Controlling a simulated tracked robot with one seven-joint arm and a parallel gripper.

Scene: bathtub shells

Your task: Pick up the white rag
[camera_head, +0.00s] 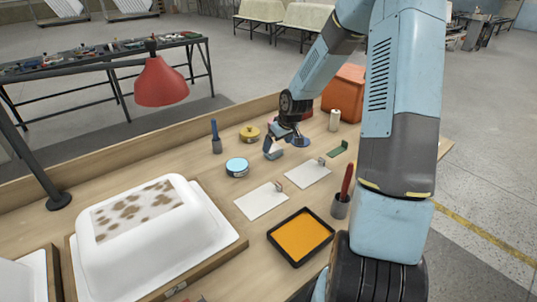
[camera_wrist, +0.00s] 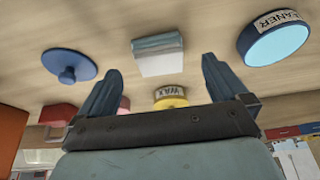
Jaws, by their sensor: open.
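A small folded cloth (camera_wrist: 160,58), white with blue-grey bands, lies on the wooden bench and looks like the white rag. In the wrist view it shows ahead of my gripper (camera_wrist: 161,70), framed between the two spread fingers, with nothing held. In the head view the pale rag (camera_head: 273,153) sits just by my gripper (camera_head: 280,138), partly hidden by it. I cannot tell from these views how high the fingers are above it.
A blue cleaner tin (camera_head: 237,167), a yellow wax tin (camera_head: 250,134) and a blue knobbed disc (camera_wrist: 68,66) stand close around. Two white sheets (camera_head: 262,202), an orange tray (camera_head: 300,237) and a white tub shell (camera_head: 150,245) lie nearer. A red lamp (camera_head: 160,82) overhangs the left.

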